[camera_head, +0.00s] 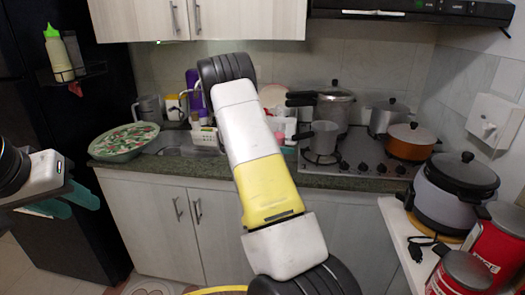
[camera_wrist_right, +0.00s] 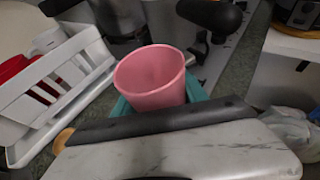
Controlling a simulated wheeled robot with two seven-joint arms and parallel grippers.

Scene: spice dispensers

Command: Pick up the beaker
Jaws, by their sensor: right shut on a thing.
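The beaker is a pink cup (camera_wrist_right: 155,80), seen open end up and slightly tilted in the right wrist view. My right gripper (camera_wrist_right: 160,97) is shut on it, with teal fingers on both sides of its lower part. The cup's base is hidden behind the gripper body. In the head view my right arm reaches to the counter and hides most of this area. My left gripper (camera_head: 68,202) is at the left edge of the head view, far from the beaker. Its teal fingers look apart, with nothing between them.
A white dish rack (camera_wrist_right: 62,90) stands left of the beaker in the wrist view. Pots (camera_head: 322,137) and an orange pan (camera_head: 408,142) stand on the stove to the right. A bowl (camera_head: 123,142) sits beside the sink (camera_head: 188,145). A rice cooker (camera_head: 455,190) is at right.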

